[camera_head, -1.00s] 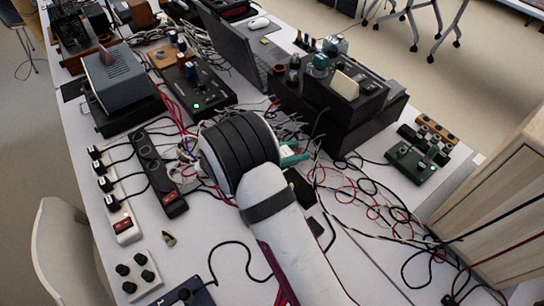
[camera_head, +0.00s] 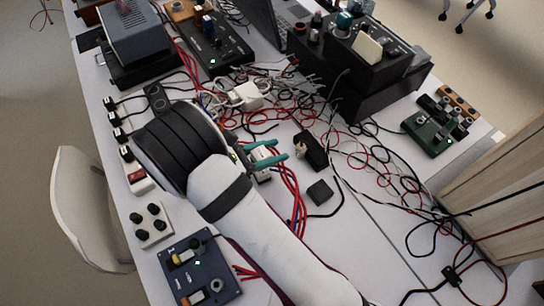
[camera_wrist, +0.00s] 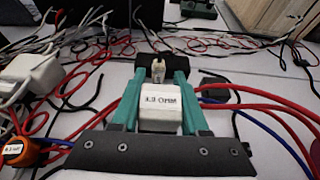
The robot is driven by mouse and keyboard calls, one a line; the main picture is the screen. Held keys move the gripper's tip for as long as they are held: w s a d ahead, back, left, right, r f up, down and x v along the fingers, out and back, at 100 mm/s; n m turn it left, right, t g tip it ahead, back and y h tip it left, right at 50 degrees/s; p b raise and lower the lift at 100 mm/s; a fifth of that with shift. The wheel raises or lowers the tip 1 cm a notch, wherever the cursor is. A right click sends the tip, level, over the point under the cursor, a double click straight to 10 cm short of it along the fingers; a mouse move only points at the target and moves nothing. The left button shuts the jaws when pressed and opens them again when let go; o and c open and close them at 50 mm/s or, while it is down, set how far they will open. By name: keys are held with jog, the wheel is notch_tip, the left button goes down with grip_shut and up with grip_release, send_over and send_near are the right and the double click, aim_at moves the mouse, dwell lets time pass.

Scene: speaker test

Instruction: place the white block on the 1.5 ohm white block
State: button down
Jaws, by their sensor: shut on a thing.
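My gripper (camera_wrist: 160,80) has green fingers. They are shut on a white block (camera_wrist: 160,112) with a printed label ending in "OHM"; its number is too blurred to read surely. In the head view my gripper (camera_head: 268,156) is over the middle of the table, and the arm hides part of the area below it. Another white block (camera_wrist: 33,72) lies left of the fingers among cables, with no label readable; it also shows in the head view (camera_head: 246,95), behind the gripper. I cannot tell whether the held block touches the table.
A black block (camera_head: 313,150) with a cream connector (camera_head: 301,147) lies right of the gripper. A small black box (camera_head: 320,192) is nearer. Red and blue cables run beside the gripper. An orange labelled part (camera_wrist: 18,152) is at left. Bare table shows at front right.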

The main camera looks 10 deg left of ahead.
jog(key=shift+f, duration=1.75)
jog(key=shift+f, duration=0.15)
jog(key=shift+c, duration=2.1)
grip_release()
jog(key=v, duration=1.2)
jog(key=s+d+r+m+g+y, duration=0.1)
jog(key=d+r+m+g, duration=0.4)
jog(key=d+m, duration=0.3)
jog(key=d+r+m+g+y, duration=0.1)
jog(key=d+r+m+g, duration=0.45)
jog(key=d, duration=0.45)
jog(key=s+d+r+m+y, duration=0.1)
jog(key=s+m+y, duration=0.3)
jog(key=m, duration=0.5)
jog(key=s+d+r+m+y, duration=0.1)
jog(key=s+d+m+y, duration=0.3)
jog(key=s+m, duration=0.3)
jog(key=m+y, duration=0.1)
jog(key=m, duration=0.2)
jog(key=shift+s+r+t, duration=0.35)
jog(key=shift+r, duration=0.05)
